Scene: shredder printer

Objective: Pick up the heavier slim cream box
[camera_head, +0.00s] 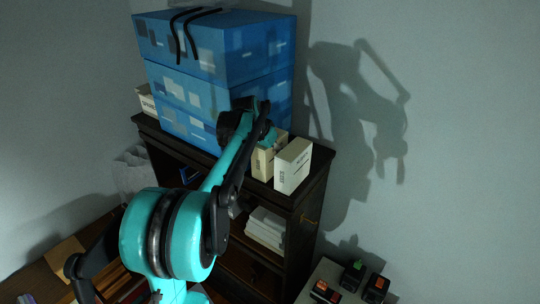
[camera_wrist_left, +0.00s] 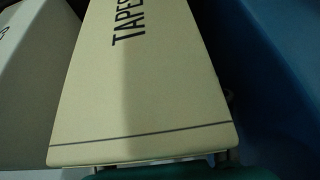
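Two slim cream boxes stand upright side by side on top of the dark cabinet, in front of the blue boxes. The nearer-left cream box (camera_head: 263,163) is partly hidden by my left gripper (camera_head: 268,136), whose teal fingertip part is at its top. The other cream box (camera_head: 293,166) stands just to its right, clear of the gripper. In the left wrist view a cream box lettered "TAPE" (camera_wrist_left: 140,90) fills the middle, with teal gripper parts at the bottom edge. Whether the fingers grip it is hidden. My right gripper is out of view.
Large blue patterned boxes (camera_head: 215,55) are stacked behind on the dark cabinet (camera_head: 318,180). Another pale box (camera_head: 146,100) is at the cabinet's far left. White stacked items (camera_head: 265,226) lie on a lower shelf. Small black items (camera_head: 352,275) sit at the lower right.

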